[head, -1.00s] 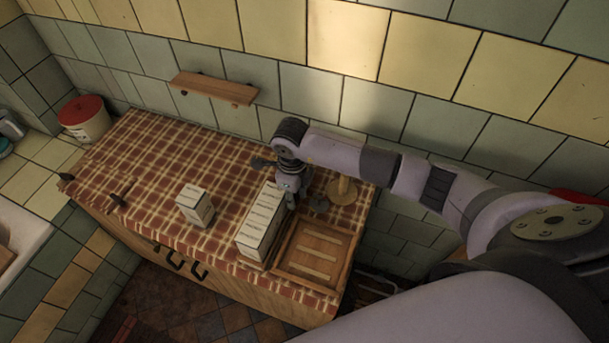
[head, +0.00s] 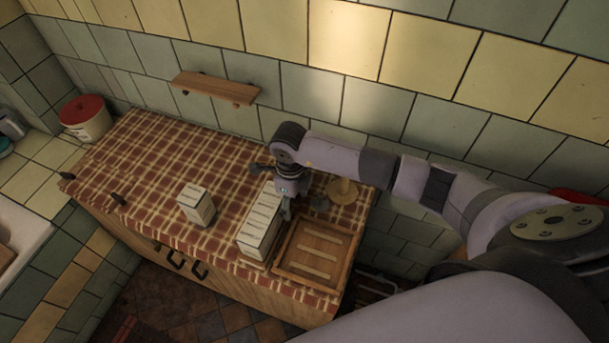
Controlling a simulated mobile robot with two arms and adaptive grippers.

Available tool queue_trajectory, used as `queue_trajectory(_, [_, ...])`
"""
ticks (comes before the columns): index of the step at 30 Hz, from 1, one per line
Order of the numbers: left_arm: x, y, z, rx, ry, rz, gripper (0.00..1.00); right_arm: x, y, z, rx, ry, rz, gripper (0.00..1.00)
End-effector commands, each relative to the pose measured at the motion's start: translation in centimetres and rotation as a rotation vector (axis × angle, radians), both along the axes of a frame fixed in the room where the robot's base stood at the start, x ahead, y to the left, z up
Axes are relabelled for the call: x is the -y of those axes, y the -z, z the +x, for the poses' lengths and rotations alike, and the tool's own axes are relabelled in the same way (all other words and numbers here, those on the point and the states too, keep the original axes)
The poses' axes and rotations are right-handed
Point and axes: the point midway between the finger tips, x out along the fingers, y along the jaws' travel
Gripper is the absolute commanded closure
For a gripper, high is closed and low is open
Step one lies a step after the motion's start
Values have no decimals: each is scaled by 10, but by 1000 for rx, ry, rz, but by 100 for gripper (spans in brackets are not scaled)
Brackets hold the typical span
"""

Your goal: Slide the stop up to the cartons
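A row of white cartons with dark print (head: 262,220) stands on the checked cloth, close to the left side of a wooden tray (head: 337,263). One white carton (head: 196,206) stands apart, to the left of the row. My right gripper (head: 287,208) points down at the row's far right end, beside or touching it; I cannot tell which. Its fingers are small and partly hidden by the wrist, so their opening is unclear. I cannot make out the stop for certain; it may be hidden by the gripper or the cartons. My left gripper is out of view.
The counter (head: 140,160) has free room to the left. A round wooden piece (head: 342,191) stands behind the tray, with a small dark thing (head: 319,203) nearby. A wall shelf (head: 215,88) hangs behind. A red-lidded pot (head: 85,117) stands at the far left.

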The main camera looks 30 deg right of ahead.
Motion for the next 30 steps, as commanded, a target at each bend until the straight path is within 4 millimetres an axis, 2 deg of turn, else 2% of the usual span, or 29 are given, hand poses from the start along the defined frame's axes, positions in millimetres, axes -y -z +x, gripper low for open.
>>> queue_trajectory(14, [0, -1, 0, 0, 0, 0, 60, 1, -3, 2, 6, 3, -1, 42])
queue_trajectory(30, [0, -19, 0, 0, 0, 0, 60, 2, -29, 3, 9, 3, -3, 42])
